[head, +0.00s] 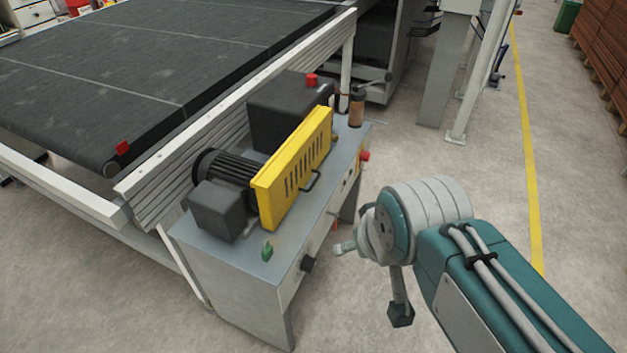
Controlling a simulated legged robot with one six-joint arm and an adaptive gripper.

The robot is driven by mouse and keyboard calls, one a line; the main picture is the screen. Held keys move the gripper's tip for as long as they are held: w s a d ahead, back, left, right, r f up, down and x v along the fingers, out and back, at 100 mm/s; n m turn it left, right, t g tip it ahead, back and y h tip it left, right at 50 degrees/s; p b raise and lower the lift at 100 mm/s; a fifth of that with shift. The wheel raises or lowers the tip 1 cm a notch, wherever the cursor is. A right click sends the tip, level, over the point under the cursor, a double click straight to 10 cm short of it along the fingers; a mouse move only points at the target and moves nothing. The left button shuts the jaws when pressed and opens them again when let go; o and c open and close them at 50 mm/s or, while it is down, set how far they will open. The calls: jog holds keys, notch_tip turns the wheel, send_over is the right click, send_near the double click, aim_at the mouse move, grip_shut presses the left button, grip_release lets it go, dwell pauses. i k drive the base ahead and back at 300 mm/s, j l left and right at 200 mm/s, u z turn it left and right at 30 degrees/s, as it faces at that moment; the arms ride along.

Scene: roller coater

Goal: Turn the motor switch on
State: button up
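A grey motor cabinet (278,300) stands beside the conveyor. On it sit a dark finned motor (228,170) and a yellow slotted guard (293,167). A black knob (307,264) is on the cabinet's side panel, and a red button (364,156) is near its far end. A small green part (267,250) is on the top. I cannot tell which of these is the motor switch. The end of my arm, with my gripper (370,275), is right of the cabinet, apart from the knob. Its fingers are hard to make out, and I see nothing held.
The wide black conveyor belt (120,70) with pale side rails fills the left. A brown bottle (357,108) stands at the cabinet's far end. Grey posts (446,75) stand behind. Bare floor with a yellow line (528,150) is open at right.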

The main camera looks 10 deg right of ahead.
aim_at(364, 155)
jog(key=i+l, duration=0.1)
jog(key=l, duration=0.25)
jog(key=i+l, duration=0.1)
jog(key=l, duration=0.2)
jog(key=i+l, duration=0.1)
jog(key=l, duration=0.25)
jog(key=i+l, duration=0.1)
jog(key=l, duration=0.2)
jog(key=i+l+z, duration=0.1)
jog(key=i, duration=0.9)
